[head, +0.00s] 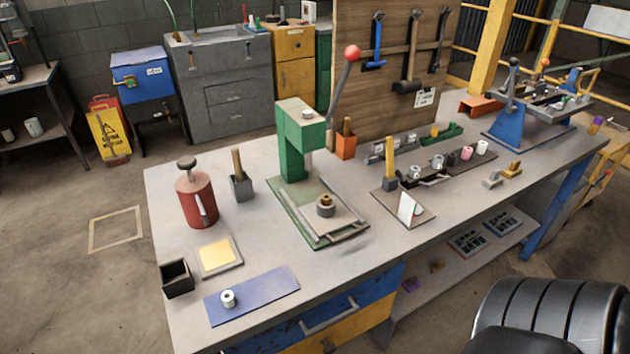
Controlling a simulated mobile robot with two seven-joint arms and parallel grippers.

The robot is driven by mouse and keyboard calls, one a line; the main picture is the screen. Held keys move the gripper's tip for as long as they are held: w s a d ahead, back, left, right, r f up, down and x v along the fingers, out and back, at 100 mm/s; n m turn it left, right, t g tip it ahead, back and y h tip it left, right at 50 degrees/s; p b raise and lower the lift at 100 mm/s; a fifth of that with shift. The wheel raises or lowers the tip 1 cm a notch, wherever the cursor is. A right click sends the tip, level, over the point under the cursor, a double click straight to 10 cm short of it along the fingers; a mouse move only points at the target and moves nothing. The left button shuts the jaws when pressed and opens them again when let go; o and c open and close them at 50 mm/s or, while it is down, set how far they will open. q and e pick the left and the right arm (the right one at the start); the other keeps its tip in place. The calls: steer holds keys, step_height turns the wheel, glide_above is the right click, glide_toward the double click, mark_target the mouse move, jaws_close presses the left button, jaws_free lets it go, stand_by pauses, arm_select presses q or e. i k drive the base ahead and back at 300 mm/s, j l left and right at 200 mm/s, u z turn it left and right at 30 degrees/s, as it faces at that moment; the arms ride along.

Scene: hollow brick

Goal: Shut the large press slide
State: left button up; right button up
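The green press (293,150) stands on the workbench near the middle of the head view. Its lever has a red ball knob (352,52) and points up to the right. The press slide (345,226) is at the front end of the press's green base and has a bar-like handle at its near edge. A grey ring with a brass piece (325,206) sits at the slide, forward of the press head. The slide looks drawn out toward the front; how far is hard to tell. Neither of my grippers is in view.
Left of the press are a red canister (197,203) and a grey holder (240,186). A blue mat (262,292) with a white roll lies at front left. A small plate with a white card (410,207) lies right of the press.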

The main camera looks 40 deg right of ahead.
mark_target(325, 222)
steer(key=l+z, duration=0.1)
steer(key=z, duration=0.85)
steer(key=i+l+z, duration=0.1)
steer(key=z, duration=0.4)
